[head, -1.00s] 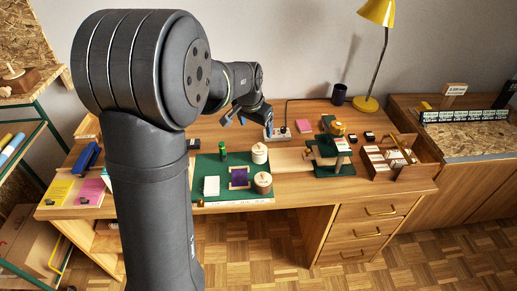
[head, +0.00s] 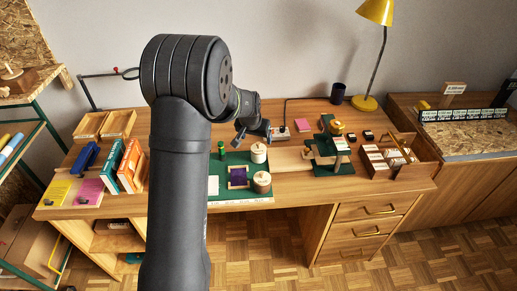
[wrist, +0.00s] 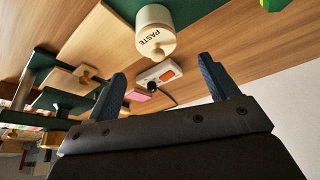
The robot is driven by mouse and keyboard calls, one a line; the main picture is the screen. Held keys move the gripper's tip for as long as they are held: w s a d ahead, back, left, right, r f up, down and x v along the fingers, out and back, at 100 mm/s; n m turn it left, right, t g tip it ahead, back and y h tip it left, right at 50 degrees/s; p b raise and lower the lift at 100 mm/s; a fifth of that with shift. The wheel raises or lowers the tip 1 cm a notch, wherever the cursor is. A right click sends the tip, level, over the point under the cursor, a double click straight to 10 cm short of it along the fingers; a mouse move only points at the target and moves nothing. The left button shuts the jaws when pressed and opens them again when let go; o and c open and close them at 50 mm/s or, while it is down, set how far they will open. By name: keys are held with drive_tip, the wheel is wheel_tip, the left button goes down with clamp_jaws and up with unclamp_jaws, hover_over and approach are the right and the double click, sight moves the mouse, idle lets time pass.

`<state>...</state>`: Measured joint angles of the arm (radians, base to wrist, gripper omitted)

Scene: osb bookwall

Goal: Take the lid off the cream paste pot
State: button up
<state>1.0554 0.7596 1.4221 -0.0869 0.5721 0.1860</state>
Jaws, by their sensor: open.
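The cream paste pot (head: 258,156) stands upright on the green mat (head: 226,158), at its back right, with its lid (head: 258,147) on. In the wrist view the pot (wrist: 153,17) is tilted in the picture, shows the word PASTE, and its lid (wrist: 156,42) with a round knob faces my fingers. My gripper (head: 254,138) is open and empty, just behind and above the pot in the head view. In the wrist view the pot lies beyond the gap between my fingertips (wrist: 161,68), apart from them.
A second pot with a wooden top (head: 262,182), a purple spool (head: 238,176) and a green bottle (head: 221,149) share the mat. A power strip (head: 280,134) lies behind. A green stand (head: 331,158) and a wooden box (head: 400,160) are at right, books (head: 130,166) at left.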

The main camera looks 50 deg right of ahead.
sight(258, 144)
drive_tip(key=x, duration=0.4)
drive_tip(key=shift+s+a+f, duration=0.1)
drive_tip(key=shift+s+f, duration=0.1)
drive_tip(key=shift+f, duration=0.15)
drive_tip(key=shift+w+d+f, duration=0.1)
drive_tip(key=shift+d+f, duration=0.15)
drive_tip(key=shift+f, duration=0.3)
drive_tip(key=shift+c, duration=0.4)
drive_tip(key=c, duration=1)
